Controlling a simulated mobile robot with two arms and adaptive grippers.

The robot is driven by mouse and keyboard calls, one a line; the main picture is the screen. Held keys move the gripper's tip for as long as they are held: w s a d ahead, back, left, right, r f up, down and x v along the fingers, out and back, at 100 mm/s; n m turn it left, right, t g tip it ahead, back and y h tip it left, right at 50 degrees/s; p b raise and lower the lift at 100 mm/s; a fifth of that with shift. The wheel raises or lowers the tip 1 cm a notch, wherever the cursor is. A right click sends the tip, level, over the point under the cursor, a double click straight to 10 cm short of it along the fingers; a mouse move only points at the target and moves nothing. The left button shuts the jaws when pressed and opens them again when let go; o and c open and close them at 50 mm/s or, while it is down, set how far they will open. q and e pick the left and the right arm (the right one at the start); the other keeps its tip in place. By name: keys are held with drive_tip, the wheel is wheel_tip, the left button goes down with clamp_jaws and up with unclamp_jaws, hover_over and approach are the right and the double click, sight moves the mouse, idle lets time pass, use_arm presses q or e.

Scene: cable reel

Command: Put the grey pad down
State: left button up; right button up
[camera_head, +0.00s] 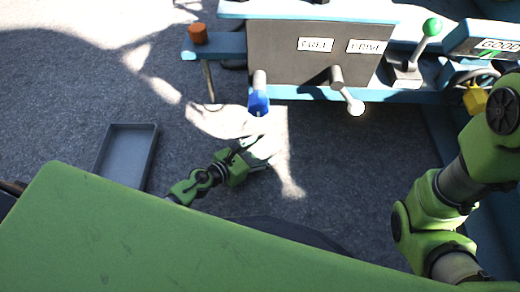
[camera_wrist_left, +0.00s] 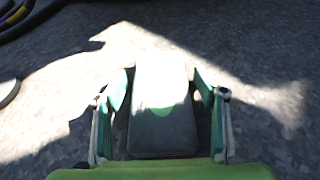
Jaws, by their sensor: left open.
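The grey pad (camera_wrist_left: 163,130) is a dark grey slab with a sunlit, washed-out far end and a faint green mark. In the left wrist view it lies between the two fingers of my left gripper (camera_wrist_left: 160,90). The fingers are spread, with a narrow gap visible on each side of the pad. In the head view my left gripper (camera_head: 256,150) is low over the floor, just below the blue-ended handle. The pad is hard to make out there against the bright patch. I cannot tell for sure whether it rests flat on the floor. My right gripper is outside both views.
A grey tray (camera_head: 127,153) stands on the floor to the left. A machine with a labelled grey panel (camera_head: 300,58), a blue-ended handle (camera_head: 258,103), a white-knobbed handle (camera_head: 356,107) and a green-knobbed lever (camera_head: 432,27) stands behind. Dark floor is free between tray and gripper.

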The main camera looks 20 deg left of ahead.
use_arm(q)
drive_tip(key=shift+r, duration=0.2)
drive_tip(key=p+v, duration=0.1)
drive_tip(key=v, duration=1.1)
drive_tip(key=shift+f+p, duration=0.1)
drive_tip(key=shift+p, duration=0.3)
drive_tip(key=shift+a, duration=0.1)
